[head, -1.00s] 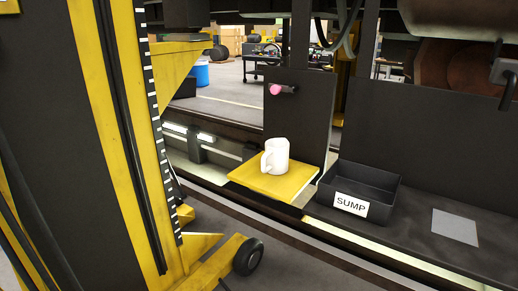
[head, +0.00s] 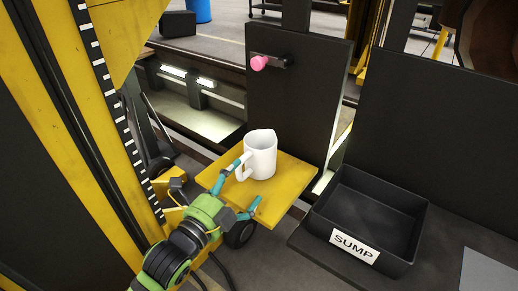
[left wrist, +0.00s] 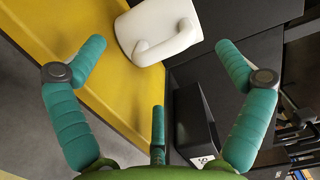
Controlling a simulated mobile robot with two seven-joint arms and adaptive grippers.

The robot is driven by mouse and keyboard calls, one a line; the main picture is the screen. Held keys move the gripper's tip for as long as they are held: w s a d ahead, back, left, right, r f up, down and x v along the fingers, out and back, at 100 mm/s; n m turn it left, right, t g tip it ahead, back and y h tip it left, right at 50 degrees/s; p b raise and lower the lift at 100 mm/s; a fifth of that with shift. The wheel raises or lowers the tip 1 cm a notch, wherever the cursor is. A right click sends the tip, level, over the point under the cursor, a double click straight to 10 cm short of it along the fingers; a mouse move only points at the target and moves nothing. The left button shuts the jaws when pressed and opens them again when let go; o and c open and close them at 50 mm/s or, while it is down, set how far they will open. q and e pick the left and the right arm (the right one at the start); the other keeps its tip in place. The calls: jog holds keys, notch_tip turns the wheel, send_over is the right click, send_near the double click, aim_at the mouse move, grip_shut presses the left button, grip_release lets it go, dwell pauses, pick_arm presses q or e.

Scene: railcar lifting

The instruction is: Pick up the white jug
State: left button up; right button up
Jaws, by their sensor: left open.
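The white jug (head: 261,155) stands upright on a yellow platform (head: 285,195), its handle toward the left and front. In the left wrist view the jug (left wrist: 148,22) is ahead of the fingers near the top, with its handle (left wrist: 170,45) facing me. My left gripper (head: 247,184) is open at the front left of the jug, its teal fingers spread over the platform's near edge. In the left wrist view the gripper (left wrist: 158,62) has nothing between its fingers. My right gripper is not in view.
A black bin labelled SUMP (head: 370,215) stands right of the platform. A dark upright panel with a pink knob (head: 259,62) rises behind the jug. A yellow lift mast (head: 100,120) stands close on the left.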

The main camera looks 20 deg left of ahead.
aim_at(250, 164)
pick_arm(q)
jog(key=shift+x, duration=1)
jog(key=shift+w+a+r+p, duration=0.1)
jog(key=shift+w+r+p, duration=0.15)
jog(key=shift+w+p, duration=0.35)
jog(key=x, duration=0.1)
jog(key=p+x, duration=0.1)
jog(key=x, duration=0.2)
jog(key=shift+w+a+f, duration=0.15)
jog(key=shift+a+f, duration=0.05)
jog(key=shift+a, duration=0.05)
jog(key=shift+w, duration=0.15)
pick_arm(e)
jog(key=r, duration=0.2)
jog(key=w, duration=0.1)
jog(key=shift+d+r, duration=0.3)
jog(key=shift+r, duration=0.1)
